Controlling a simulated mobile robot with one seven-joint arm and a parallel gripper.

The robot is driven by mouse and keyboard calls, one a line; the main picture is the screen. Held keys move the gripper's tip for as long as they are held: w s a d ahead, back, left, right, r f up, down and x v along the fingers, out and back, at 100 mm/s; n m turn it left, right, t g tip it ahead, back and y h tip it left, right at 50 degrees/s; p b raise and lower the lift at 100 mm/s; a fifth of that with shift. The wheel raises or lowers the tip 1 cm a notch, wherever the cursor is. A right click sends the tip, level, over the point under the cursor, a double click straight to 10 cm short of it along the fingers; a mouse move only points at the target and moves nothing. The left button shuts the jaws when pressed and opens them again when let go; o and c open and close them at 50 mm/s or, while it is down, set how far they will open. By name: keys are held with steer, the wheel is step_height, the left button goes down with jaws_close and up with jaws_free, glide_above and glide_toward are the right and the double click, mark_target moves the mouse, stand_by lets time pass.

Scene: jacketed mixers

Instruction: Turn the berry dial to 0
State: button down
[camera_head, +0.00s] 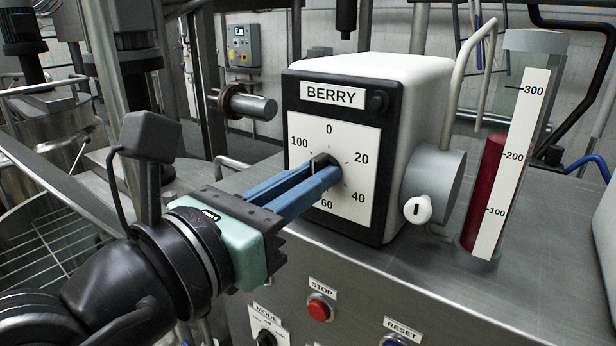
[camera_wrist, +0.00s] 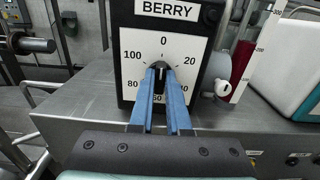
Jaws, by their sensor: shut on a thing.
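The berry dial (camera_head: 320,163) is a dark knob in the middle of a white scale plate marked 0, 20, 40, 60, 80 and 100, under a BERRY label (camera_head: 333,96). The plate is on the front of a white and black box. My gripper (camera_head: 326,171) comes in from the lower left, its two blue fingers shut on the dial. In the wrist view the dial (camera_wrist: 160,70) shows between the fingertips, below the 0. The fingers hide much of the knob and the lower part of the scale, so I cannot tell for sure where the knob points.
A grey cylinder with a white knob (camera_head: 417,209) is on the box's right side. A sight tube (camera_head: 488,190) with red liquid stands further right. A red STOP button (camera_head: 319,308), MODE switch (camera_head: 265,338) and RESET button are on the panel below. A metal pipe stub (camera_head: 250,105) is left.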

steer(key=c, duration=0.9)
jaws_free()
steer(key=b+v, duration=0.3)
steer(key=v, duration=1)
steer(key=shift+b, duration=0.4)
